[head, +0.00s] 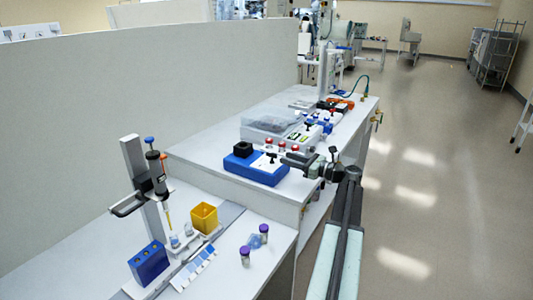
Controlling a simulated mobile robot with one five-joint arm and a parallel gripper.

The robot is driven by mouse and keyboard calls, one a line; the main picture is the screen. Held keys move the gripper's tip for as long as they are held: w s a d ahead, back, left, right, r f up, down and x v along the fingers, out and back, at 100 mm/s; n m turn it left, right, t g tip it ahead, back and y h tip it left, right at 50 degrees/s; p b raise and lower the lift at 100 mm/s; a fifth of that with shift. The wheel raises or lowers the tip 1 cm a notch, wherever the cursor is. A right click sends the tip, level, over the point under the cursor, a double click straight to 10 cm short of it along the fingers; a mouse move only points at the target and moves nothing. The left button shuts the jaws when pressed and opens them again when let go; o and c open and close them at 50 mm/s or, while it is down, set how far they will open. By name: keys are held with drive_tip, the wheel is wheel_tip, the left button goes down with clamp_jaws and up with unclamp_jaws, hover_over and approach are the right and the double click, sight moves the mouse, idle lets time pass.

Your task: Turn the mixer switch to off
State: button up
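The mixer (255,172) is a blue box with a pale top, on the raised bench in the middle of the head view. A black square block (243,149) sits at its left end. A small dark switch (271,157) shows on the pale top toward the right. My gripper (284,155) reaches in from the right, at the mixer's right end and close to the switch. Whether it touches the switch cannot be told. The fingertips are too small to show whether they are open or shut. The switch's setting is not readable.
Red-topped items (282,145) stand just behind my gripper, before a clear-lidded box (268,125). On the lower bench are a pipette stand (135,165), a yellow cup (204,217), a blue rack (148,263) and purple-capped vials (245,256). The floor (430,200) at right is clear.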

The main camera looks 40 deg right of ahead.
sight(272, 155)
drive_tip(key=x, duration=0.8)
clamp_jaws()
